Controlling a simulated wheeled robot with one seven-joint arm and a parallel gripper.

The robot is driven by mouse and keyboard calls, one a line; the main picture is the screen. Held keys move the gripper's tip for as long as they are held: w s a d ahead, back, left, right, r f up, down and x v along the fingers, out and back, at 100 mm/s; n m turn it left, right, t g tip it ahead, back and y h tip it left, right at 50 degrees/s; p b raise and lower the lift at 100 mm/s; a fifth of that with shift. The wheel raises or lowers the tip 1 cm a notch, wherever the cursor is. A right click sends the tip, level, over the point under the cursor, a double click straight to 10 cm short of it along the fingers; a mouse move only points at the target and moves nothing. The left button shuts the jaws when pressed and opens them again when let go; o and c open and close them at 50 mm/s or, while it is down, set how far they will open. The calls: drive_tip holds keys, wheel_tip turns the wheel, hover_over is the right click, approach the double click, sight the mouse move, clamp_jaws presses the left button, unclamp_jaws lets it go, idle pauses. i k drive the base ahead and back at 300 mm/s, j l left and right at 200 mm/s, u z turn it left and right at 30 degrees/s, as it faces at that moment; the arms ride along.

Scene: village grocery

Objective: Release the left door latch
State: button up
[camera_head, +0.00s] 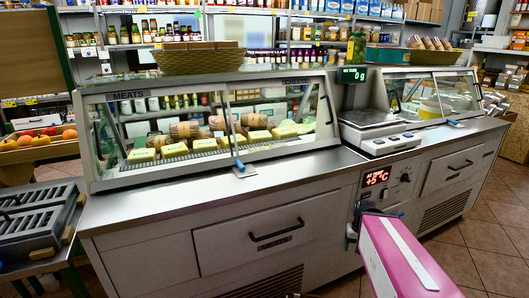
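A glass-fronted display case (88,140) marked MEATS and CHEESE stands on the left of the steel counter. A small blue-tipped fitting (240,168) on a grey plate sits at the lower front edge of its glass, which looks like the left door latch. A similar blue fitting (454,123) is on the right case. My pink and white arm enters at the lower right. Its dark end, my gripper (372,213), is before the counter's control panel, well right of and below the left fitting. Its fingers are not clearly seen.
The counter top (150,204) is bare along its front edge. A scale (380,141) stands between the two cases. A red-lit control panel (376,179) and drawer handles (276,230) are on the counter front. A wicker basket (198,61) sits on the left case. Dark racks (35,220) stand at left.

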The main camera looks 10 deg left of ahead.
sight(239, 164)
drive_tip(key=k+u, duration=0.15)
drive_tip(key=u, duration=0.25)
drive_tip(key=k+u, duration=0.15)
drive_tip(key=u, duration=0.25)
drive_tip(key=k+j+u, duration=0.15)
drive_tip(key=u, duration=0.2)
